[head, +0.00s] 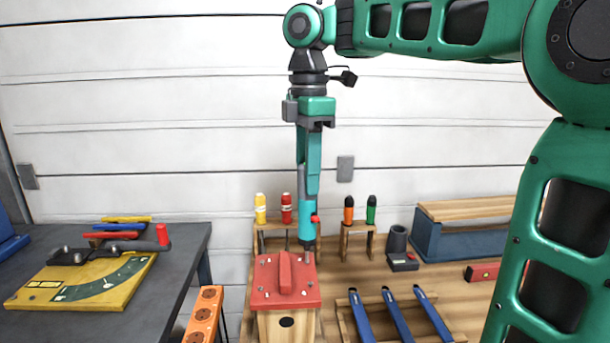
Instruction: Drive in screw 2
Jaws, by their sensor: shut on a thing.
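My gripper (315,123) is shut on a teal power screwdriver (308,175), held upright with its dark nose down. The nose is at the back right corner of a red lid (270,290) on a small wooden box (288,326). Whether the bit touches a screw there cannot be told, as the nose hides that spot. Small screws show near the lid's other corners, one at the front right (306,293). Which of them is screw 2 cannot be told. A raised red bar (285,272) runs along the lid's middle.
Blue-handled tools (397,315) lie to the right, before a blue toolbox (462,241). An orange power strip (203,315) and dark table (185,265) are left.

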